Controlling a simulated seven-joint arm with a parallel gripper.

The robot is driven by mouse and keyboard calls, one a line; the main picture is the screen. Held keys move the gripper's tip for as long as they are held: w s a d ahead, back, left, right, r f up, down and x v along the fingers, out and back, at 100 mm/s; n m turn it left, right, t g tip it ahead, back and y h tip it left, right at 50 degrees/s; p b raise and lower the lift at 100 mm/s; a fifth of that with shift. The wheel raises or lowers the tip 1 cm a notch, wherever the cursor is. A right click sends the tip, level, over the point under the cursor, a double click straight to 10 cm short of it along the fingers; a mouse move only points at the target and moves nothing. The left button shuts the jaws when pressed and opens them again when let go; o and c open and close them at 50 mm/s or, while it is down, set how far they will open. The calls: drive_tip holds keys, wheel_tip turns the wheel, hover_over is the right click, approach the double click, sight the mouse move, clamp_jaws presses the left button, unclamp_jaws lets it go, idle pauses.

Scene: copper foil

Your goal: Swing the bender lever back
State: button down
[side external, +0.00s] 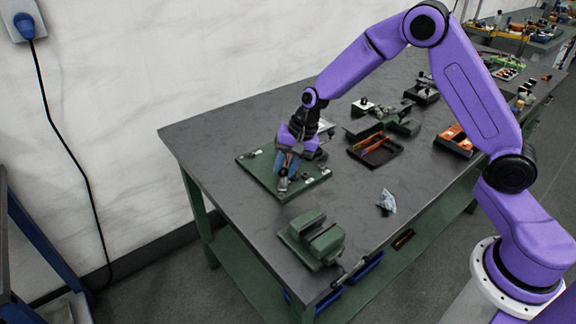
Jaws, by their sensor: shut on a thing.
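The bender is a dark green base plate (262,178) with small metal fittings, lying at the far left of the bench. My gripper (289,163) points down over the middle of the plate and is shut on the bender lever. The lever is mostly hidden by the fingers and small in this view. A metal fitting (283,183) shows just below the fingers. I cannot tell the lever's exact angle.
A green vise (314,238) stands at the bench's near edge. A black tray (361,155) with orange-handled tools lies right of the plate. Green tooling (402,127) stands behind it. A crumpled rag (388,201) lies on the bench (230,131). Bare bench separates plate and vise.

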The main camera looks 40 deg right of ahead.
drive_tip(key=shift+w+a+m+t, duration=0.3)
drive_tip(key=shift+w+a+m, duration=0.85)
drive_tip(key=shift+w, duration=0.1)
drive_tip(key=w+a+m+t+h, duration=0.1)
drive_tip(key=w+a+m+h, duration=0.1)
drive_tip(key=w+m, duration=0.4)
drive_tip(key=shift+w+a+m+h, duration=0.35)
drive_tip(key=shift+w+a, duration=0.25)
drive_tip(key=shift+w, duration=1.1)
drive_tip(key=shift+w+r, duration=0.1)
drive_tip(key=shift+w, duration=0.05)
drive_tip(key=c, duration=0.9)
unclamp_jaws()
